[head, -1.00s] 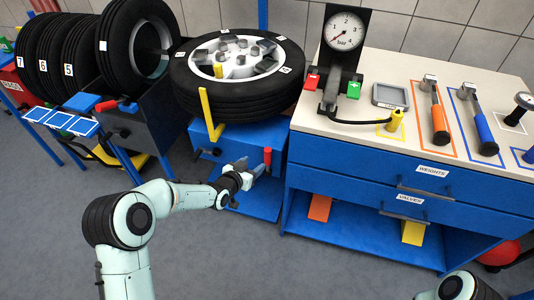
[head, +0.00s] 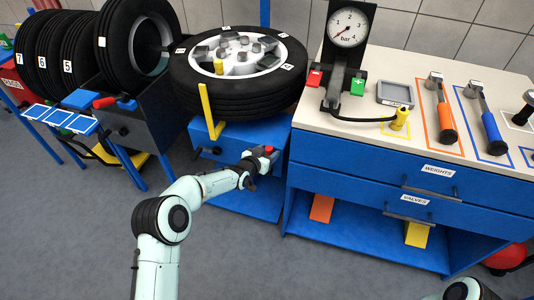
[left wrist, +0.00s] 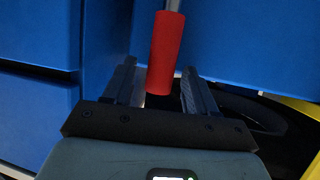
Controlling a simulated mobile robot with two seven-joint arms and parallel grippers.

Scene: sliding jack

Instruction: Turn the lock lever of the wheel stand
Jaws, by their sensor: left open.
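The lock lever (head: 269,149) has a red grip and stands at the front right of the blue wheel stand (head: 237,143). In the left wrist view the red grip (left wrist: 165,55) hangs from a grey rod. My left gripper (head: 262,155) is at the lever, partly covering it in the head view. In the left wrist view my left gripper (left wrist: 157,84) is open, with the lower end of the red grip between its fingers. Gaps show beside the grip. My right gripper is out of view.
A wheel (head: 245,75) lies flat on the stand, beside a yellow upright arm (head: 206,112). The blue drawer cabinet (head: 340,165) stands close on the right of my left gripper. Open grey floor (head: 90,240) lies in front.

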